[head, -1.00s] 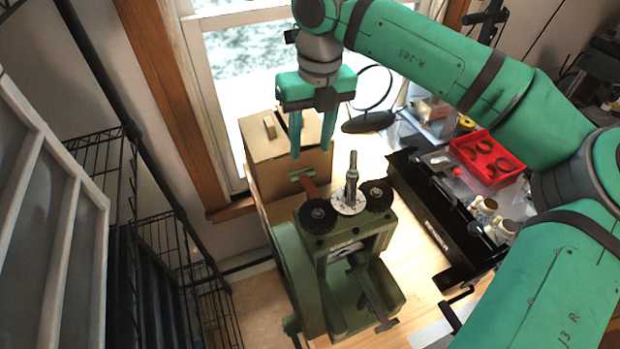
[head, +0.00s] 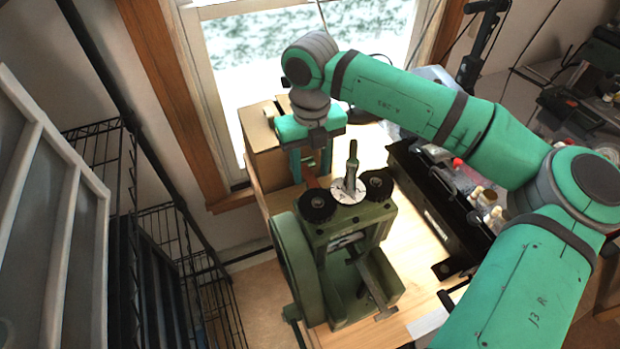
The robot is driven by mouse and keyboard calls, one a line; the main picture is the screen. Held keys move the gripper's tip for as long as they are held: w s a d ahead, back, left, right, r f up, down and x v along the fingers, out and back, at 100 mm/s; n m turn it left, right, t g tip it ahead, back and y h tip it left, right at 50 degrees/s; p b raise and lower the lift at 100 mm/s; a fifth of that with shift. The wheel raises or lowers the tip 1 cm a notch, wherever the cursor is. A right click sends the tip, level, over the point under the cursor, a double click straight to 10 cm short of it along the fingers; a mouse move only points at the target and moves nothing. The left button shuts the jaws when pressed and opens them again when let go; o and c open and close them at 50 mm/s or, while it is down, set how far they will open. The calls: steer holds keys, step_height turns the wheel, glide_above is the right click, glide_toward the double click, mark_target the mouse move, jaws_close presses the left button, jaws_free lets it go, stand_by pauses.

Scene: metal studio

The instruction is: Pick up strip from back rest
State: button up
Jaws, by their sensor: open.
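A green rolling mill (head: 337,235) with two black knobs and a white dial on top stands on the wooden bench. A reddish-brown piece (head: 311,183), possibly the strip, shows just behind the mill's left knob. Its lower part is hidden by the mill, and the back rest cannot be made out clearly. My gripper (head: 311,172) points down behind the mill. Its fingers are open, one to each side of the area above the reddish-brown piece. I cannot tell whether they touch it.
A cardboard-coloured box (head: 262,135) stands by the window, close behind my gripper. A black tray (head: 430,200) with bottles lies right of the mill. A wire shelf (head: 165,235) stands at the left. My arm covers much of the right side.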

steer(key=shift+w+f, duration=0.1)
steer(key=shift+f, duration=0.65)
jaws_close()
steer(key=shift+r, duration=0.1)
